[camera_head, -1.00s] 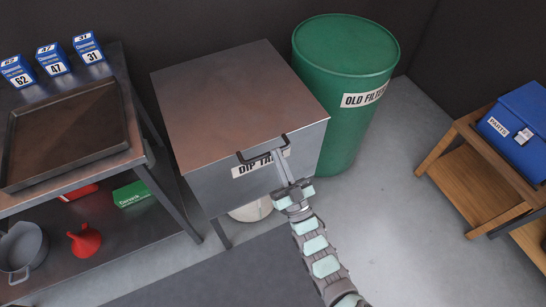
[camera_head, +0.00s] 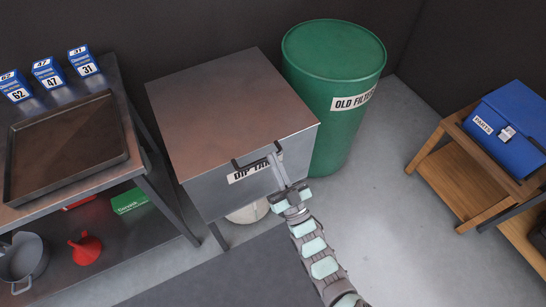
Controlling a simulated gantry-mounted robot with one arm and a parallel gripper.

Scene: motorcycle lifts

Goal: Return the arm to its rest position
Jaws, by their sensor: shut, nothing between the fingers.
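My gripper (camera_head: 279,168) is at the front of the metal dip tank (camera_head: 225,115), in front of the right part of its label. Its fingers are together and it appears empty. My arm reaches up to it from the lower right. The tank's lid is down, and a dark bar handle (camera_head: 237,163) sits at its front edge. The fingertips are close to the handle's right end; I cannot tell whether they touch it. Part of the tank's label is hidden behind the gripper.
A green drum (camera_head: 335,65) labelled for old filters stands behind right of the tank. A metal bench with a tray (camera_head: 128,158) and several blue boxes (camera_head: 49,75) is on the left. A blue parts box (camera_head: 510,125) sits on a wooden stand at right. Floor between is clear.

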